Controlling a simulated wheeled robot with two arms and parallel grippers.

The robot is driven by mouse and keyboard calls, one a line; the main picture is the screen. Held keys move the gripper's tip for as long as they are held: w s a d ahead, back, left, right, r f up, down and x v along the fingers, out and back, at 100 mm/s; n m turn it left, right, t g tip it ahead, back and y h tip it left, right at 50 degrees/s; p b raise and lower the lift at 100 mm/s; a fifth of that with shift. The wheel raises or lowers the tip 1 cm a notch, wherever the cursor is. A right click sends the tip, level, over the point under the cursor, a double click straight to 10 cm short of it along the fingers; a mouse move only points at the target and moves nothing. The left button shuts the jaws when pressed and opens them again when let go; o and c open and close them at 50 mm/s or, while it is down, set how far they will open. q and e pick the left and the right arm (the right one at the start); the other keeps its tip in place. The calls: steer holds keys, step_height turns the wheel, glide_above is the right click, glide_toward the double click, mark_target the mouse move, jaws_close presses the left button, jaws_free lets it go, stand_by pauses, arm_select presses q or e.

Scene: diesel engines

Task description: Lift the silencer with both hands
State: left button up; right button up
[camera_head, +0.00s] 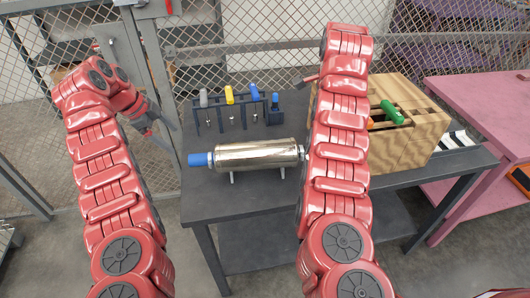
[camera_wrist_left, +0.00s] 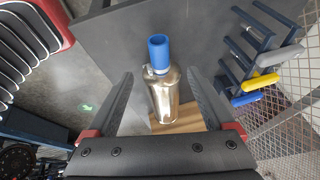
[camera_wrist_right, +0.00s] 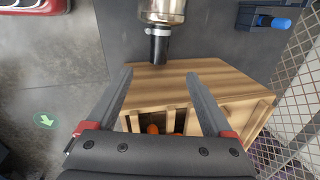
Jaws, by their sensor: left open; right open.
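The silencer (camera_head: 256,155) is a shiny metal cylinder lying on its side on small supports on the dark table. Its left end has a blue sleeve (camera_head: 198,159); its right end is partly hidden behind my right arm. My left gripper (camera_head: 165,138) is open and empty, to the left of the blue end and apart from it. In the left wrist view the silencer (camera_wrist_left: 163,95) shows between and beyond the open fingers. My right gripper (camera_wrist_right: 160,95) is open and empty over the wooden box; the silencer's black pipe end (camera_wrist_right: 158,47) lies ahead of its fingers.
A wooden box (camera_head: 417,145) with several coloured-handled tools stands at the table's right. A dark rack (camera_head: 225,110) with grey, yellow and blue-handled tools stands behind the silencer. A mesh fence (camera_head: 270,62) runs behind. The table front (camera_head: 230,205) is clear. A pink table (camera_head: 490,105) is at right.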

mark_target(200, 164)
arm_select(q)
steer(key=x, duration=1.6)
steer(key=shift+a+f, duration=0.15)
steer(key=shift+f, duration=0.25)
arm_select(e)
steer(key=w+f, duration=0.1)
steer(key=f, duration=0.4)
steer(key=w+f, duration=0.1)
steer(key=f, duration=0.5)
steer(key=w+f, duration=0.1)
steer(key=f, duration=0.4)
steer(key=shift+a+f, duration=0.15)
steer(key=shift+a, duration=0.15)
arm_select(q)
steer(key=shift+f, duration=0.25)
arm_select(e)
steer(key=shift+f, duration=0.25)
arm_select(q)
jaws_close()
arm_select(e)
jaws_close()
arm_select(q)
steer(key=shift+r, duration=0.1)
